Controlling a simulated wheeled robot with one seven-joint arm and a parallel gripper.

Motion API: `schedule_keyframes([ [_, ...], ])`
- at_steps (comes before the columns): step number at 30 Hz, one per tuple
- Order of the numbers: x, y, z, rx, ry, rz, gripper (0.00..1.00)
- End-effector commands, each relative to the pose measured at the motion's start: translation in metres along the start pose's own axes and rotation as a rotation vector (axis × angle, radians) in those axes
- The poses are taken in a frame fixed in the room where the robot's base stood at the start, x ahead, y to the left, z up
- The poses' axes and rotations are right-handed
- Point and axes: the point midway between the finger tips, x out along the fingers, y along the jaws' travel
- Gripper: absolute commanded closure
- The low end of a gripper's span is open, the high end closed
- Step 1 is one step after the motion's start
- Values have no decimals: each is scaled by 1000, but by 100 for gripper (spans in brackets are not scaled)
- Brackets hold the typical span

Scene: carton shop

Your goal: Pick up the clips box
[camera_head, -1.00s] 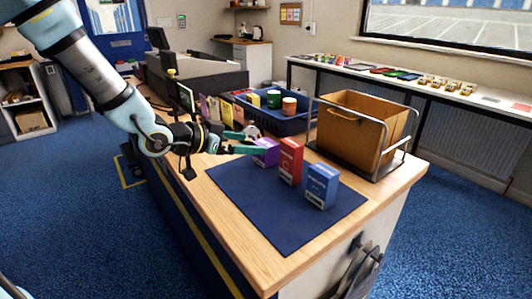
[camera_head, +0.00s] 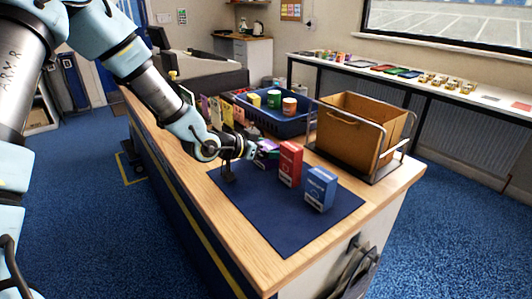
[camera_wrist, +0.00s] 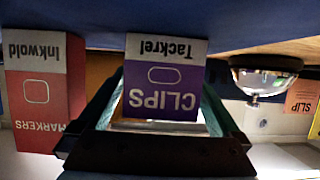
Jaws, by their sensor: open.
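The clips box is a small purple box with a white band. It stands on the blue mat (camera_head: 290,215) on the counter, left of the red markers box (camera_head: 290,164). In the wrist view the clips box (camera_wrist: 163,85) appears upside down, with its label facing me, between the two green fingers of my gripper (camera_wrist: 160,112). The fingers are open, one on each side of it; I cannot tell whether either touches. In the head view my gripper (camera_head: 262,151) largely covers the box. The markers box (camera_wrist: 38,95) is close beside one finger in the wrist view.
A blue box (camera_head: 320,189) stands on the mat to the right. A blue crate (camera_head: 277,122) with tins and a brown carton in a wire stand (camera_head: 352,133) are behind. A glass-domed bell (camera_wrist: 258,80) and a SLIP card (camera_wrist: 301,96) show in the wrist view. The mat's front is clear.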

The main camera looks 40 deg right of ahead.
Motion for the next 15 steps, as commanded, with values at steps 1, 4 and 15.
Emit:
schedule_keyframes([
  [1, 0, 0, 0, 0, 0, 0, 0],
  [4, 0, 0, 0, 0, 0, 0, 2],
  [15, 0, 0, 0, -1, -1, 0, 44],
])
